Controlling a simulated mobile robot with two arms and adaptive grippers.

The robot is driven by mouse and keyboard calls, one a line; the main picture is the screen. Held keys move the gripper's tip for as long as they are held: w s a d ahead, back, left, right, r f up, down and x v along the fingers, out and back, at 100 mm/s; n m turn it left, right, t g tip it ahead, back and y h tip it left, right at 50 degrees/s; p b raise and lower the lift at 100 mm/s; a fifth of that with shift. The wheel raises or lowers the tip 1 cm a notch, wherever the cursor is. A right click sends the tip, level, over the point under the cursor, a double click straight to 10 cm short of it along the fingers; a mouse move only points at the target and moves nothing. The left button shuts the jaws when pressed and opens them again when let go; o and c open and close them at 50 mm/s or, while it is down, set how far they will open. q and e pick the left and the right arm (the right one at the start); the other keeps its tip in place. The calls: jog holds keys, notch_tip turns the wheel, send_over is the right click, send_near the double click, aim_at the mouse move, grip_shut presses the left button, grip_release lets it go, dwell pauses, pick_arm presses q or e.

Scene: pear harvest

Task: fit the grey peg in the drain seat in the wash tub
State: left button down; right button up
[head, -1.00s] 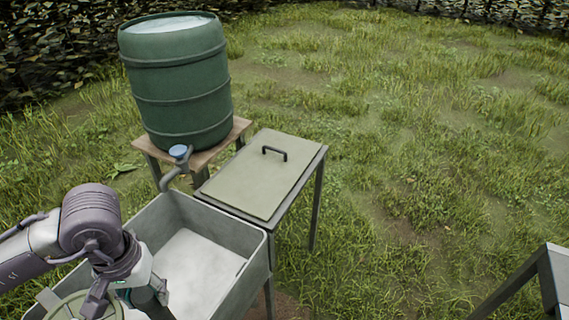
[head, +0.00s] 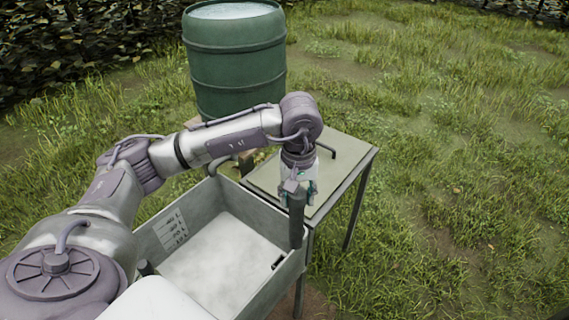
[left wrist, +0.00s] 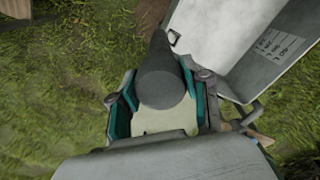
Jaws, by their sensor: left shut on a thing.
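The grey peg (head: 296,222), a dark cylinder, hangs roughly upright from my left gripper (head: 298,190), which is shut on its upper part. In the head view its lower end overlaps the right rim of the wash tub (head: 232,200); I cannot tell whether they touch. In the left wrist view the peg (left wrist: 160,78) runs away between the teal-edged fingers of the left gripper (left wrist: 160,105), and the tub (left wrist: 222,40) lies beside it. A small dark fitting (head: 279,263) shows at the tub's right wall; I cannot tell whether it is the drain seat. My right gripper is out of view.
A table with a pale top (head: 340,160) and black handle stands behind the tub. A green water barrel (head: 235,65) stands behind my left arm. Volume marks (head: 176,228) show on the tub's inner wall. Grass lies open to the right.

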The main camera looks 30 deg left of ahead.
pick_arm(q)
jog(key=w+a+n+p, duration=0.1)
jog(key=w+a+n, duration=0.4)
jog(key=a+n, duration=0.15)
notch_tip(320, 180, down, 24)
jog(key=a+b, duration=0.1)
jog(key=b, duration=1.8)
jog(key=shift+w, duration=0.1)
jog(key=shift+f, duration=0.1)
dwell(1.1)
jog(key=shift+f+b, duration=0.25)
jog(key=shift+b, duration=0.15)
jog(key=shift+f+b, duration=0.65)
jog(key=shift+f, duration=0.2)
